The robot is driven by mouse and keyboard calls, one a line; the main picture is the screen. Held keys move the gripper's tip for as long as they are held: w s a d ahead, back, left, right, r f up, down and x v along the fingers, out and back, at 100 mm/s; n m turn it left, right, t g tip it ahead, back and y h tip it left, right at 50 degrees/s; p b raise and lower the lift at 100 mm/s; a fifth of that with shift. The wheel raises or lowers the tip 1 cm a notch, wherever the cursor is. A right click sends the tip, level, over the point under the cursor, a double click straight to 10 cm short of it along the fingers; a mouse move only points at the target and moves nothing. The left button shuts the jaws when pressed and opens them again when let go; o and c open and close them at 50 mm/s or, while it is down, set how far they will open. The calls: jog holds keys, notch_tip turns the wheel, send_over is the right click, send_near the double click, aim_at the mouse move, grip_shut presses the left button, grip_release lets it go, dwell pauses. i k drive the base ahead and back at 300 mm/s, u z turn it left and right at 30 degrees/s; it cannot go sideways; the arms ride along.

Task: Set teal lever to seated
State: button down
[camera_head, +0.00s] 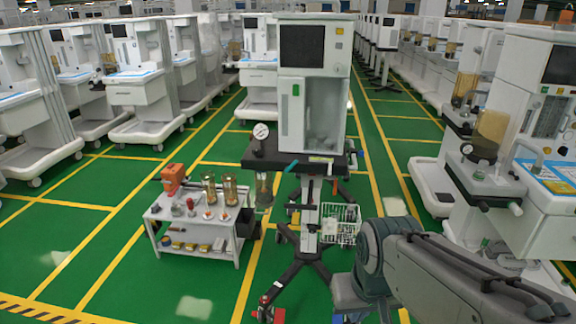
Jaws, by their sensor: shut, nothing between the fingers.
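A small teal lever (291,166) sits at the front edge of the dark shelf of the middle anaesthesia cart (316,85). It appears as a short slanted bar, its upper end to the right. Its exact setting is too small to tell. My grey arm (440,270) fills the lower right, in front of and to the right of the cart's base. My gripper is not in view; the visible arm links stand apart from the lever.
A round gauge (261,131) stands on the shelf's left end. A white trolley (200,229) with canisters and an orange box (173,177) stands left. A wire basket (341,222) hangs on the cart's column. More carts line both sides; green floor (130,275) is clear at lower left.

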aim_at(287, 168)
jog(key=u, duration=0.8)
jog(key=i, duration=1.55)
jog(key=z, duration=0.65)
